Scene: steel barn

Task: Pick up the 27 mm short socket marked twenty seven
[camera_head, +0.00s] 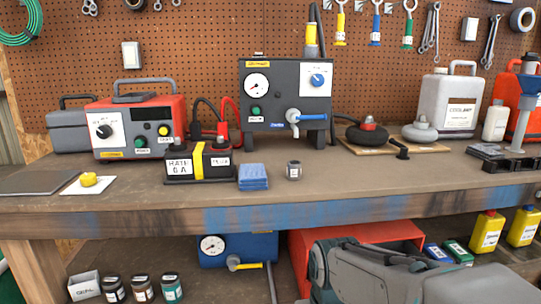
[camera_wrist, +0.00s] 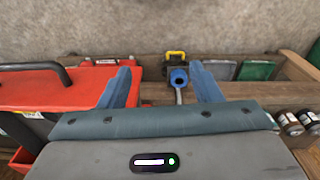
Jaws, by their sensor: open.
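A small dark grey socket (camera_head: 294,170) stands upright on the bench top, right of a folded blue cloth, in the head view. It has a pale label on its side, too small to read. My gripper (camera_wrist: 163,80) is open in the wrist view, its two blue-grey fingers spread with nothing held. My grey arm (camera_head: 400,275) shows low in the head view, in front of the bench and below its top; the fingertips cannot be made out there. The socket does not show in the wrist view.
The blue cloth (camera_head: 253,176) lies just left of the socket. A battery (camera_head: 199,164), a black test unit (camera_head: 287,95) and a black round part on a board (camera_head: 367,135) stand around it. The bench's front edge (camera_head: 330,213) lies between socket and arm.

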